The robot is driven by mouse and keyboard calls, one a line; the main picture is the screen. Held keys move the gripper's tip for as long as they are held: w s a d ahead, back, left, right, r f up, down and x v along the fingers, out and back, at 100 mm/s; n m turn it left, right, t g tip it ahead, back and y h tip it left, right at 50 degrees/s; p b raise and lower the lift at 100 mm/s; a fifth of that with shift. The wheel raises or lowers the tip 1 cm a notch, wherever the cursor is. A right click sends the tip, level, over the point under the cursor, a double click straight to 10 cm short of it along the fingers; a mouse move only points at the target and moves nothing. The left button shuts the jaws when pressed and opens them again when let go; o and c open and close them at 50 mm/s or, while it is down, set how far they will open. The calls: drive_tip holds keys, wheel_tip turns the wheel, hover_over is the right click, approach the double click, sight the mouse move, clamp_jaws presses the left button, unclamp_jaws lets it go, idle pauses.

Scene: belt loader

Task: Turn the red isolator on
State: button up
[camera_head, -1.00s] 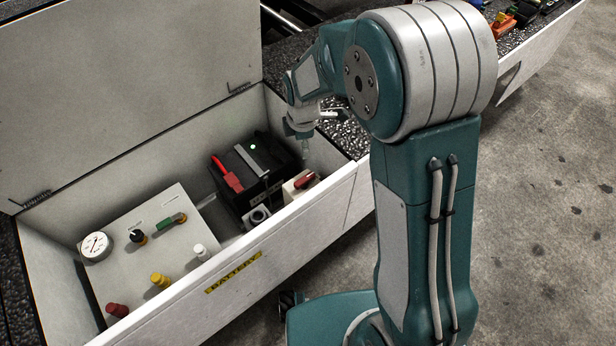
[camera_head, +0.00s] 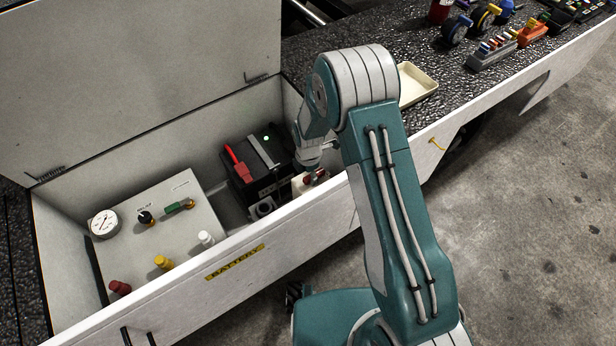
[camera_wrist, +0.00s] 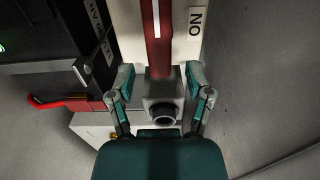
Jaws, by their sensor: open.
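The red isolator (camera_head: 316,177) sits on a pale box at the right end of the open battery compartment, partly hidden behind my arm. In the wrist view its red handle (camera_wrist: 158,42) is a long bar with a white stripe, running up the picture from a grey block. My gripper (camera_wrist: 161,84) is open, with one finger on each side of the handle's lower end and the grey block. I cannot tell whether either finger touches. In the head view the fingers are hard to make out.
A black battery (camera_head: 262,178) with a red connector and a green light stands left of the isolator. A panel (camera_head: 160,225) with a gauge and knobs fills the compartment's left. The compartment's front wall (camera_head: 225,275) is close. A cream tray (camera_head: 418,84) lies behind my arm.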

drive_tip(key=shift+a+f, duration=0.15)
drive_tip(key=shift+f, duration=0.85)
clamp_jaws()
